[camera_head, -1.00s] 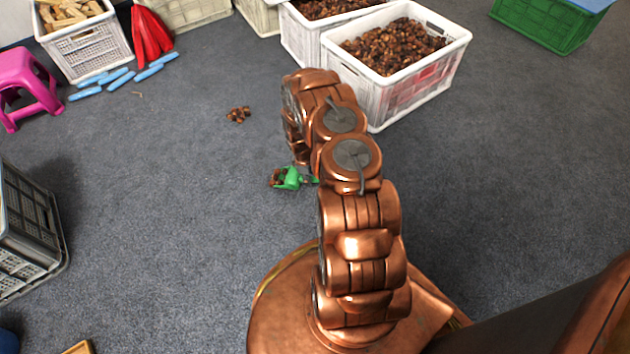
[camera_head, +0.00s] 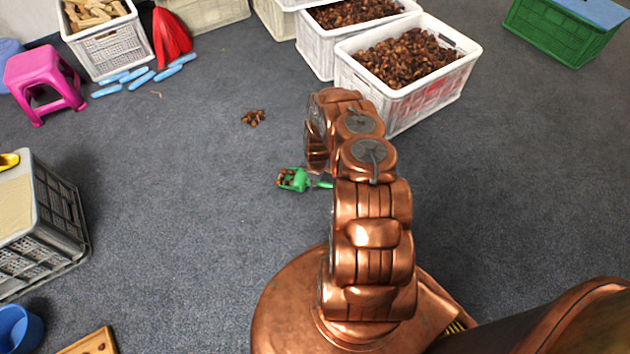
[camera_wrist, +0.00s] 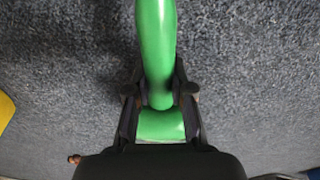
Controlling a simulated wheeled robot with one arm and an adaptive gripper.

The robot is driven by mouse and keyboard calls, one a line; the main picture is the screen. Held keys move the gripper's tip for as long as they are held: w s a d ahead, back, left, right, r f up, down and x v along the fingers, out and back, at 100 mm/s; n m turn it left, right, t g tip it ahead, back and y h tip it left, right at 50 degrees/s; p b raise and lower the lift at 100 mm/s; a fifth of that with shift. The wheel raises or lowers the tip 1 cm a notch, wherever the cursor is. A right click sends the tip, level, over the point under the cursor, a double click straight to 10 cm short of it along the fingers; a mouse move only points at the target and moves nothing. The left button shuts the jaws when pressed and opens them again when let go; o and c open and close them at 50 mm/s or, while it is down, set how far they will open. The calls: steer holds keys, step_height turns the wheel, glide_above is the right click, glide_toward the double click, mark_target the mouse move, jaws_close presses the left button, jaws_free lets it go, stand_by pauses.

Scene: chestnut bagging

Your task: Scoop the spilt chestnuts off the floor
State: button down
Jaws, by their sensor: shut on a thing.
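A green scoop (camera_head: 301,181) with brown chestnuts (camera_head: 284,178) in its front shows left of my arm in the head view. In the wrist view, my gripper (camera_wrist: 160,95) is shut on the scoop's green handle (camera_wrist: 156,40), with a dark finger on each side. My arm hides the gripper in the head view. A small pile of spilt chestnuts (camera_head: 253,118) lies on the grey floor (camera_head: 190,200), beyond the scoop and apart from it. Whether the scoop touches the floor is unclear.
White crates of chestnuts (camera_head: 430,92) stand beyond my arm. A pink stool (camera_head: 44,75), blue rolls (camera_head: 139,77) and a red thing (camera_head: 170,38) are at the far left. A grey crate (camera_head: 62,225) stands at left, a green crate (camera_head: 560,32) at far right. Floor between is clear.

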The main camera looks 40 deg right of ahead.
steer(key=shift+s+d+r+p, duration=0.1)
steer(key=shift+s+r+p, duration=0.15)
steer(key=shift+p, duration=0.4)
steer(key=shift+s+p, duration=0.1)
steer(key=shift+p, duration=0.6)
steer(key=shift+d+p, duration=0.1)
steer(key=shift+p, duration=0.2)
steer(key=shift+r+t+y+p, duration=0.2)
steer(key=shift+t+y+p, duration=0.15)
steer(key=shift+p, duration=0.65)
steer(key=shift+s+d+f, duration=0.1)
steer(key=shift+s, duration=0.1)
steer(key=shift+s+t+p, duration=0.1)
steer(key=shift+t+p, duration=0.15)
steer(key=shift+p, duration=0.1)
